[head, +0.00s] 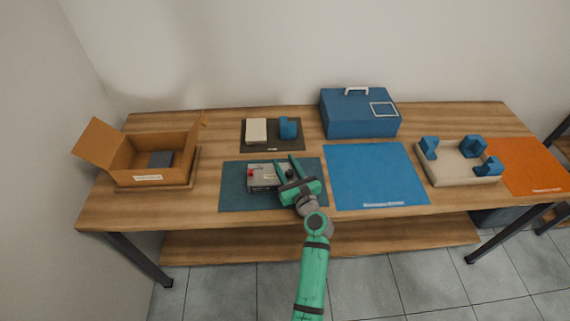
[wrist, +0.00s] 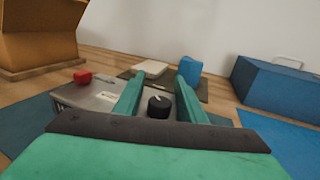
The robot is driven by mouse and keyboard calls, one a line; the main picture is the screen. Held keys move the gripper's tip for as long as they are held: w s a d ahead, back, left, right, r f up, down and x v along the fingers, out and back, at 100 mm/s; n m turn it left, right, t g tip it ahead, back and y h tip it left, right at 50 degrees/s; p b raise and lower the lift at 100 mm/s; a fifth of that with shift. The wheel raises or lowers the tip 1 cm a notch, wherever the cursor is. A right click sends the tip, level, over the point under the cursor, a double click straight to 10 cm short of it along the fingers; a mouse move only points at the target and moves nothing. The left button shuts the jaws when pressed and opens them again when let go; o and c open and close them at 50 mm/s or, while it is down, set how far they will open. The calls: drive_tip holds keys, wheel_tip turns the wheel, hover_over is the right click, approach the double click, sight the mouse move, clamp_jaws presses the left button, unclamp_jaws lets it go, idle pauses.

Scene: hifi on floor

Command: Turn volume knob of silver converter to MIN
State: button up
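The silver converter (head: 264,177) lies on a dark teal mat at the left-centre of the table. In the wrist view its grey top (wrist: 98,95) shows a red part (wrist: 82,77) at its left and a black volume knob (wrist: 158,105) with a white pointer line. The MIN marking cannot be read. My gripper (head: 288,165) is over the right part of the converter with its green fingers apart. In the wrist view the open fingers (wrist: 158,98) stand on either side of the knob, with visible gaps, so they do not seem to touch it.
An open cardboard box (head: 150,160) stands at the left. A dark mat (head: 271,146) with a cream block and blue piece lies behind the converter. A blue toolbox (head: 360,118) stands at the back. A blue mat (head: 375,175) and a beige tray (head: 460,178) are at the right.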

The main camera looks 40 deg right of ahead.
clamp_jaws()
drive_tip(key=shift+y, duration=0.3)
